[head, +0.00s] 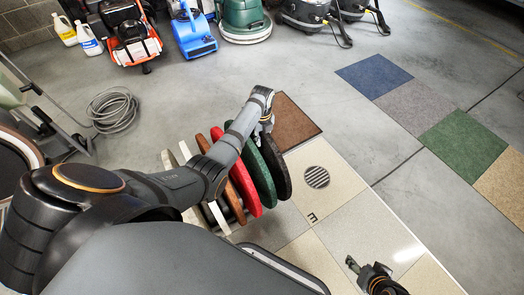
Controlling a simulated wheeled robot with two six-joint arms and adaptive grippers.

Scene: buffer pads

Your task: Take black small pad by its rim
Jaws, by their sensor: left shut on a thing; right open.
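Several round pads stand on edge in a row in the middle of the head view. The rightmost is a dark, nearly black pad (277,168). A dark green pad (259,178) stands just left of it, then a red pad (248,197). My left arm reaches over the row from the left. My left gripper (266,127) points down at the top rim of the black pad and is shut on it. Its fingertips are small and partly hidden by the wrist. My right gripper (361,266) is open and empty at the bottom right, apart from the pads.
Orange (233,170) and cream pads (171,160) continue the row leftward, partly behind my arm. A floor drain (317,177) lies right of the row. Floor machines, including a blue one (194,36), line the back. The floor to the right is open.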

